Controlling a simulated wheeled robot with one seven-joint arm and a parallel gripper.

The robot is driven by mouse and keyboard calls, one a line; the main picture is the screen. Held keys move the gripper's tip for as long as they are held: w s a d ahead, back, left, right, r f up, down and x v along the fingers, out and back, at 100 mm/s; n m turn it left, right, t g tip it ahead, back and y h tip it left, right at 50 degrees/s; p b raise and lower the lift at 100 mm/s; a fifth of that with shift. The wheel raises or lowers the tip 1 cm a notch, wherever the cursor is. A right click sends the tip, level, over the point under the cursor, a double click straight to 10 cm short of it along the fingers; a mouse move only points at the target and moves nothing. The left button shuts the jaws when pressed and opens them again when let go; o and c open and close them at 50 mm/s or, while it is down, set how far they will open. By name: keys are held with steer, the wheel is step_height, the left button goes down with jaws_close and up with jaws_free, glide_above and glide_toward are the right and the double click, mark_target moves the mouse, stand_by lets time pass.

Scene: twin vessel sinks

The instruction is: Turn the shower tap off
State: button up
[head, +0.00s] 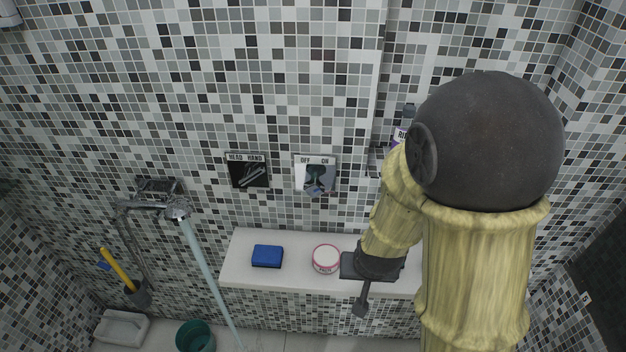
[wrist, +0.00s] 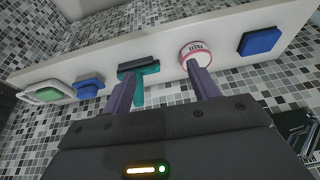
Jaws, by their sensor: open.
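The shower tap (head: 315,175) is a small square wall plate marked OFF and ON, with a lever that has a bluish tip pointing down, roughly between the two words. A stream of water (head: 208,270) runs from the shower head (head: 178,209) at left. My gripper (wrist: 158,72) is open, with its two purple fingers apart and nothing seen gripped between them. In the head view my gripper (head: 361,290) is over the shelf, right of and lower than the tap, partly hidden by my arm.
A white shelf (head: 232,258) below the tap holds a blue sponge (head: 267,256) and a round pink-and-white tin (head: 326,259) beside my gripper. A HEAD/HAND plate (head: 247,171) is left of the tap. The wrist view shows a teal-and-black item (wrist: 140,70) on the shelf.

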steer(key=w+a+f+n+t+h+p, duration=0.2)
steer(key=w+a+f+t+h+p, duration=0.15)
steer(key=a+t+p, duration=0.2)
steer(key=a+r+n+t+y+p, duration=0.2)
steer(key=a+r+n+t, duration=0.3)
steer(key=a+r+t, duration=0.2)
step_height(320, 180, up, 2)
steer(key=shift+w+r+n+t+y, duration=0.25)
steer(key=shift+n+t+y, duration=0.15)
steer(key=shift+t, duration=0.35)
steer(key=shift+w+f+b, duration=0.1)
steer(key=shift+f+b, duration=0.1)
steer(key=shift+b, duration=0.15)
steer(key=w+b, duration=0.1)
steer(key=b, duration=0.5)
steer(key=shift+w+a, duration=0.3)
steer(key=shift+w, duration=0.1)
steer(key=shift+w+b, duration=0.15)
steer(key=shift+b, duration=0.95)
